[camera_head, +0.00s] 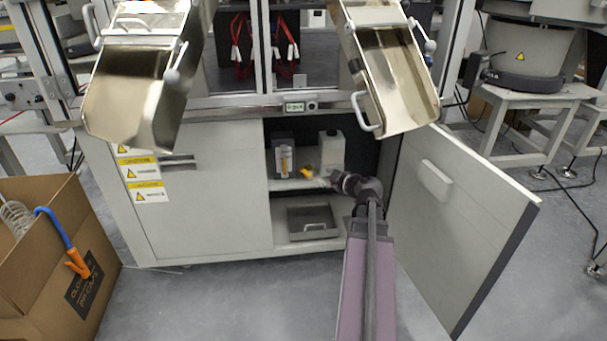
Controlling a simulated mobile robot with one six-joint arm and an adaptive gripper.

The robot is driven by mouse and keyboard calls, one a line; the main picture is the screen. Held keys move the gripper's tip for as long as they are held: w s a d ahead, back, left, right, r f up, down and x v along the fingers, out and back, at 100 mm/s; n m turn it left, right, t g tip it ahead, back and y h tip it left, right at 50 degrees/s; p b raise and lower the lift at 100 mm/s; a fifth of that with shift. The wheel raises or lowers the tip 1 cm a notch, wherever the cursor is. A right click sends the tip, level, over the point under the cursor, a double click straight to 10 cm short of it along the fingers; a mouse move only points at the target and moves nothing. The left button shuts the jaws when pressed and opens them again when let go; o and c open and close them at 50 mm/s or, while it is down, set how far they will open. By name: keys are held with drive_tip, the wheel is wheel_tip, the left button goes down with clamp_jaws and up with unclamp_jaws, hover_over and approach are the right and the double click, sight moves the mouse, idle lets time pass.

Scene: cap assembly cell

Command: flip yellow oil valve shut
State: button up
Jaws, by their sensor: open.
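The yellow oil valve (304,172) is a small yellow piece inside the open cabinet, low between a grey unit and a white container. Its exact handle angle is too small to tell. My gripper (322,179) is at the cabinet opening, just right of the yellow valve, and is open. Its fingers are small and partly merge with the shelf, so I cannot tell whether they touch the valve.
A grey unit with a yellowish gauge (285,159) and a white container (331,149) stand on the shelf. A metal tray (312,222) lies below. The open cabinet door (455,215) stands right of my arm. Metal chutes (140,85) overhang. A cardboard box (40,270) stands left.

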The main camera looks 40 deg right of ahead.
sight(304, 171)
drive_tip(key=shift+d, duration=0.15)
drive_tip(key=b+x, duration=0.4)
drive_tip(key=x, duration=0.9)
drive_tip(key=shift+w+f, duration=0.2)
drive_tip(key=shift+w, duration=0.15)
clamp_jaws()
